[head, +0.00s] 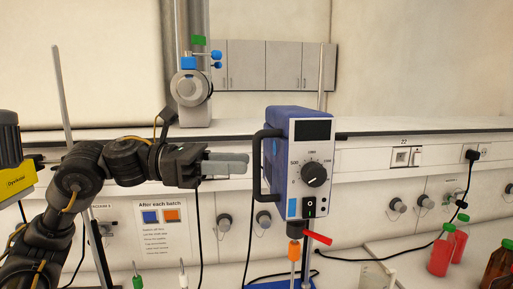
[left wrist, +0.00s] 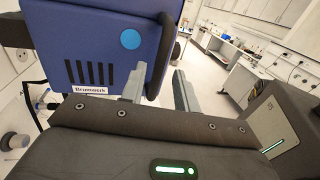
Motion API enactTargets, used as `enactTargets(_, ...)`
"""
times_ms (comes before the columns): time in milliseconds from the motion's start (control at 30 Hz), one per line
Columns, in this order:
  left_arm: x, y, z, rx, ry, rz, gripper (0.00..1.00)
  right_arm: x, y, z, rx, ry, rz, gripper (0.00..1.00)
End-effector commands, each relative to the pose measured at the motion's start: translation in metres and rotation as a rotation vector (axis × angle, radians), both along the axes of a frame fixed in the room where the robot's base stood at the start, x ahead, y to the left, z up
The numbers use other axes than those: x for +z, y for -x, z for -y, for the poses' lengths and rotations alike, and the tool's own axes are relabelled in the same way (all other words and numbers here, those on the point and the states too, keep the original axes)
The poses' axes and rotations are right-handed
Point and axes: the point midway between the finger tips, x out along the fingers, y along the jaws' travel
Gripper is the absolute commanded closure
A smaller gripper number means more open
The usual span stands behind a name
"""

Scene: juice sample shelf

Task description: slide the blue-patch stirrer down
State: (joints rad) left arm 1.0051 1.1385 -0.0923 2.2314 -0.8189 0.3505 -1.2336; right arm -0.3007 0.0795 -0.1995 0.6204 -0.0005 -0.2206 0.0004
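The blue stirrer (head: 293,125) has a white front with a dial, a dark display and a black switch. Its side shows a round light-blue patch (left wrist: 130,39) in the left wrist view. A black handle (head: 257,168) stands on its left side; it also shows in the left wrist view (left wrist: 163,65). My left gripper (head: 247,164) is open, its two grey fingers pointing at the handle, tips just short of it in the head view. In the left wrist view the handle appears between the fingers (left wrist: 155,72); contact cannot be told. My right gripper is not in view.
A yellow stirrer (head: 10,150) stands at the far left. A red lever (head: 317,238) and an orange-marked shaft (head: 294,252) are below the blue stirrer. Red bottles (head: 441,252) stand at the right. A metal column (head: 190,60) rises behind my arm.

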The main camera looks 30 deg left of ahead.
Motion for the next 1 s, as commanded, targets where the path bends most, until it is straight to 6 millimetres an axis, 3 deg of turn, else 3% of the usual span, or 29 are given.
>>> enactTargets(33, 0.006, -0.004, 0.009, -0.004, 0.002, 0.000, 0.69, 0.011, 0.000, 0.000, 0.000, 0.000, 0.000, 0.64)
enactTargets(300, 0.002, -0.018, 0.036, 0.000, 0.001, 0.000, 0.69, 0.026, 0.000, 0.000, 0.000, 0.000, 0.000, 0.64)
enactTargets(667, 0.000, -0.020, 0.040, 0.002, 0.001, 0.000, 0.69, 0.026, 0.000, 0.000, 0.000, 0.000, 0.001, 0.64)
enactTargets(900, 0.000, -0.020, 0.040, 0.002, 0.001, 0.000, 1.00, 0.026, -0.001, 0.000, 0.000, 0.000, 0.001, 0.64)
enactTargets(1000, 0.000, -0.020, 0.040, 0.002, 0.001, 0.000, 1.00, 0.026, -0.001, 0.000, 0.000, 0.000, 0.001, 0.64)
